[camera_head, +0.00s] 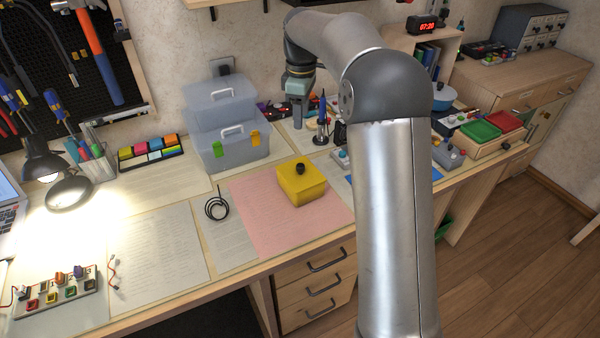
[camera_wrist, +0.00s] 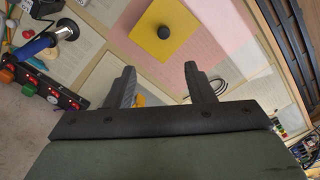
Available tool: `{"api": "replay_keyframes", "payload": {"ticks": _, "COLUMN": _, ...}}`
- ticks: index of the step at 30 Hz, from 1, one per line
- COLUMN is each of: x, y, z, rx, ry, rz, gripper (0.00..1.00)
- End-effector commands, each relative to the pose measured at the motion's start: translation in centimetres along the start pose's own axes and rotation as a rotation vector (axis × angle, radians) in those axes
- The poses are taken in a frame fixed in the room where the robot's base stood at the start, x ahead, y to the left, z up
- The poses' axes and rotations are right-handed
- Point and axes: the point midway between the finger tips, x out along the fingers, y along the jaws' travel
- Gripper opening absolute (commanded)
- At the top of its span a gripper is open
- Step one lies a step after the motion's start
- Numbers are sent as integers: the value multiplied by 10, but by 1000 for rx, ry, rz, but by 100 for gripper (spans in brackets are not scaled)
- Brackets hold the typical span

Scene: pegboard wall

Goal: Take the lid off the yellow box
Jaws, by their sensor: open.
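The yellow box (camera_head: 300,188) stands upright on the pink sheet on the desk in the head view. Its yellow lid (camera_head: 301,176) is on top, with a round black knob (camera_head: 300,168) in the middle. In the wrist view the lid (camera_wrist: 150,45) shows from above with its black knob (camera_wrist: 164,32), beyond my fingertips. My gripper (camera_wrist: 158,70) is open with nothing between its two dark fingers. In the head view my gripper (camera_head: 297,115) hangs behind the box, apart from it; its fingers are hard to make out there.
Two stacked clear boxes (camera_head: 226,123) stand left of my gripper. A soldering iron stand (camera_head: 322,128) is near it, behind the yellow box. A black cable coil (camera_head: 216,207) lies left of the box. The pink sheet (camera_head: 262,225) and nearby papers are otherwise mostly clear.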

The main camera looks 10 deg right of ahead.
Motion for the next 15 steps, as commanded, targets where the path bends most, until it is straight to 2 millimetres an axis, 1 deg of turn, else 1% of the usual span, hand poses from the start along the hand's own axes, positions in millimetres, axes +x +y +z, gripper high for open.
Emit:
{"api": "replay_keyframes", "payload": {"ticks": 1, "x": 10, "y": -1, "z": 1, "rx": -1, "ry": -3, "rz": -5, "gripper": 49}}
{"api": "replay_keyframes", "payload": {"ticks": 9, "x": 69, "y": -2, "z": 1, "rx": 1, "ry": -3, "rz": -4, "gripper": 49}}
{"api": "replay_keyframes", "payload": {"ticks": 12, "x": 88, "y": -2, "z": 0, "rx": 1, "ry": -2, "rz": -3, "gripper": 49}}
{"api": "replay_keyframes", "payload": {"ticks": 15, "x": 101, "y": -2, "z": 0, "rx": 2, "ry": -1, "rz": -2, "gripper": 49}}
